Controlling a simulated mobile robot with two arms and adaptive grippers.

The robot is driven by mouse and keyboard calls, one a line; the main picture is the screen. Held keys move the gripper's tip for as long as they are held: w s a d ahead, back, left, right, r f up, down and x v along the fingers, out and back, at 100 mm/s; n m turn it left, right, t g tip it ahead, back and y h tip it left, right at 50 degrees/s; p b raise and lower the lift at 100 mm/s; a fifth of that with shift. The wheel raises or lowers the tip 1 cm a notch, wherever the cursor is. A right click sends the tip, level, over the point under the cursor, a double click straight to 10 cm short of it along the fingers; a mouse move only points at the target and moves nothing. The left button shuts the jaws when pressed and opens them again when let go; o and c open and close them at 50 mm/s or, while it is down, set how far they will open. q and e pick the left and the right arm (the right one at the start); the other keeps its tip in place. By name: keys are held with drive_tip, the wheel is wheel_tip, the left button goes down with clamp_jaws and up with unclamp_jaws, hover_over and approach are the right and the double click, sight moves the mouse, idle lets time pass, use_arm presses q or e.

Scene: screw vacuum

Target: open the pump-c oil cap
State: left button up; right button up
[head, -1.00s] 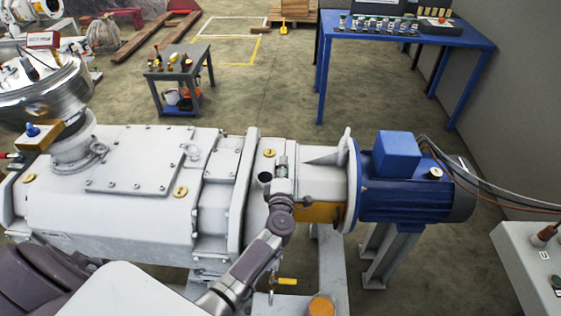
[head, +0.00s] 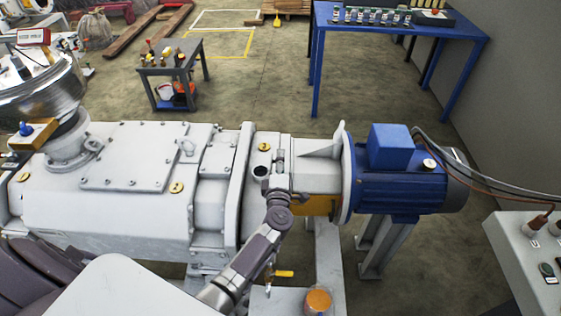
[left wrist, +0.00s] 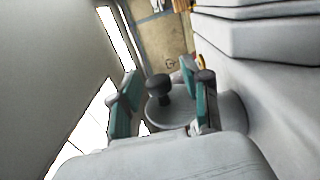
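The large grey pump (head: 110,215) fills the middle of the head view, with a blue motor (head: 400,185) at its right end. My left arm reaches up to the narrow section beside the motor, with the left gripper (head: 272,168) there. A small dark round part (head: 261,171) shows beside it. In the left wrist view a dark knob (left wrist: 158,90), which looks like the oil cap, stands on a round grey boss. The teal-padded fingers of my left gripper (left wrist: 163,98) are open on either side, with visible gaps. My right gripper is out of view.
A blue table (head: 440,38) with several bottles stands at the back right. A small grey cart (head: 160,70) with tools stands behind the pump. A light control box (head: 515,235) and cables lie at the right. An orange-topped part (head: 318,301) is at the bottom.

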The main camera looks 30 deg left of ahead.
use_arm(q)
drive_tip(key=v, duration=1.2)
idle(0.4)
